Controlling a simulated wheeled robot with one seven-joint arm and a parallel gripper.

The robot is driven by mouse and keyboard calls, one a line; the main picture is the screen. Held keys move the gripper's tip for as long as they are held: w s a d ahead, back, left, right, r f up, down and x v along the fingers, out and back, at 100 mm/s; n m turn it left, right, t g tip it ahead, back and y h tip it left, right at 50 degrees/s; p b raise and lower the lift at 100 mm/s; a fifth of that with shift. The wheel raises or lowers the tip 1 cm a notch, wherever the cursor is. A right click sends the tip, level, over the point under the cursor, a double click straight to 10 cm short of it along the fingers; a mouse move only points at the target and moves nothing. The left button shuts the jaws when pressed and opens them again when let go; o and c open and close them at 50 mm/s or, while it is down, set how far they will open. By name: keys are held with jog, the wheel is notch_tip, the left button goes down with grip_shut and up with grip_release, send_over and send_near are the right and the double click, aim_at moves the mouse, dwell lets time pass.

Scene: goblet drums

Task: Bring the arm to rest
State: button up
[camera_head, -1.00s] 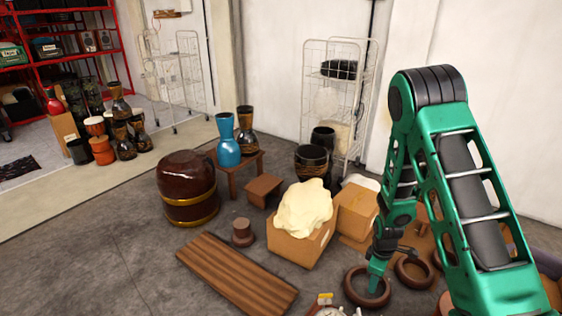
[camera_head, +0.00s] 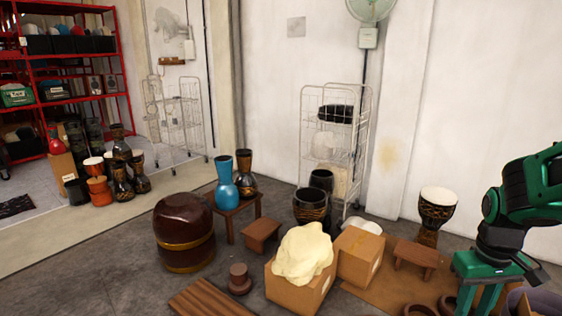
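My green and black arm (camera_head: 535,190) shows at the right edge of the head view. Its visible links are bent close together above a green stand-like part. The rest of the arm runs out of the frame on the right. My gripper is not in view, so I cannot tell its state or whether it holds anything.
A cardboard box with a cream cloth-like lump (camera_head: 302,255) stands front centre, beside another box (camera_head: 360,255). A goblet drum (camera_head: 437,212) and a small wooden stool (camera_head: 416,257) stand left of my arm. Brown rings (camera_head: 420,310) lie at the bottom. Open floor (camera_head: 110,275) is at left.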

jog(key=s+r+m, duration=0.5)
jog(key=s+r, duration=0.1)
jog(key=s, duration=0.7)
jog(key=shift+s+a+r+m+y, duration=0.15)
jog(key=shift+a+r+m+y, duration=0.1)
jog(key=shift+m+y, duration=0.15)
jog(key=shift+f, duration=0.1)
jog(key=shift+w+f, duration=0.2)
jog(key=shift+w, duration=0.45)
jog(key=shift+s, duration=0.1)
